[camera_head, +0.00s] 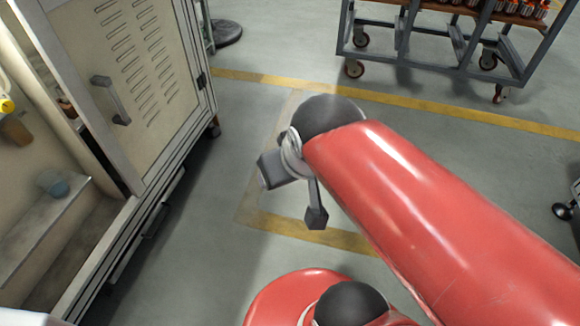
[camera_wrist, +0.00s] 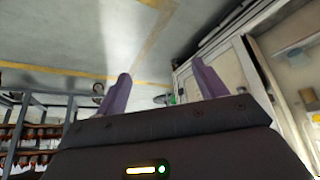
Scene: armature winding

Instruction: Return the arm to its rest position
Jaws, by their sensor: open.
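My red arm (camera_head: 430,200) reaches in from the lower right in the head view, with a dark round joint (camera_head: 328,115) at its end. Grey parts of the arm's end hang below that joint, over the floor; the fingers are not clear there. In the wrist view my gripper (camera_wrist: 158,92) shows two purple fingers standing well apart, with nothing between them but floor and background. It is open and empty.
A beige cabinet (camera_head: 130,75) stands at the left with its interior open. A wheeled rack (camera_head: 440,42) holding several copper-coloured parts stands at the back right. Yellow lines (camera_head: 420,104) mark the grey floor, which is clear between cabinet and rack.

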